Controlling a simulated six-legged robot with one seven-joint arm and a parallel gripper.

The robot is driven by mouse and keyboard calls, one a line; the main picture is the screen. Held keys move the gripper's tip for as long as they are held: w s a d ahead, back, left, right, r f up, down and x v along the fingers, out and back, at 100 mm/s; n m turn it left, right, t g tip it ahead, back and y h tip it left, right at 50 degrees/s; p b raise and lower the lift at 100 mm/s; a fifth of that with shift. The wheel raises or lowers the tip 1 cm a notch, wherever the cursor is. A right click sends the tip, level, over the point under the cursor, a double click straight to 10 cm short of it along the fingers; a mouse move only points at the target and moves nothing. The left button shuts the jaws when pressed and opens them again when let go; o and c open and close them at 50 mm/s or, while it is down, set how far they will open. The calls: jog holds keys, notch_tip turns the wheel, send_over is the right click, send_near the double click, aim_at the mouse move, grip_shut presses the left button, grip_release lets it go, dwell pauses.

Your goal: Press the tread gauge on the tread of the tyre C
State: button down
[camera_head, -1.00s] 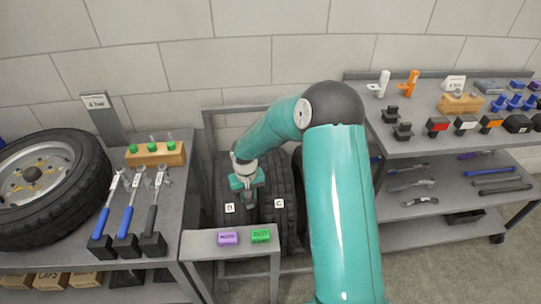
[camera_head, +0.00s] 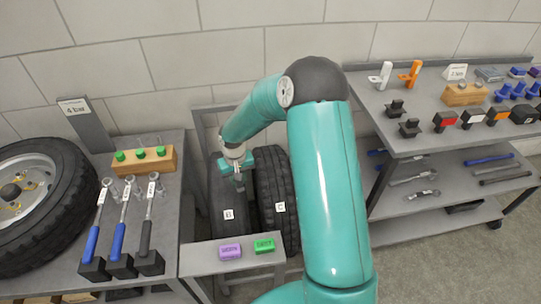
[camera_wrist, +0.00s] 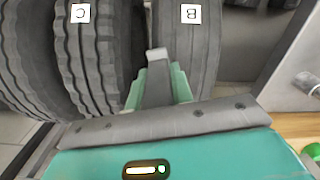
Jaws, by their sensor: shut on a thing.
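Tyre C (camera_head: 275,180) stands upright in the rack with a white C label on its tread. It is at the left in the wrist view (camera_wrist: 95,65). Tyre B (camera_head: 229,196) stands beside it, left in the head view and right in the wrist view (camera_wrist: 188,60). My gripper (camera_head: 239,178) is over tyre B's side near the gap between the tyres. In the wrist view my gripper (camera_wrist: 158,88) is shut on a narrow grey piece, apparently the tread gauge (camera_wrist: 157,82). Its tip appears beside tyre C, not on its tread. Contact with tyre B cannot be told.
A left bench (camera_head: 165,215) holds a wheel and wrenches. A right shelf unit (camera_head: 425,145) carries several tools. My arm hides part of the rack.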

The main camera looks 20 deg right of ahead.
jog(key=shift+w+a, duration=0.1)
jog(key=shift+w, duration=0.05)
jog(key=shift+s+r, duration=0.1)
jog(key=shift+s, duration=0.15)
jog(key=shift+w, duration=0.1)
dwell(0.5)
jog(key=shift+r, duration=2.95)
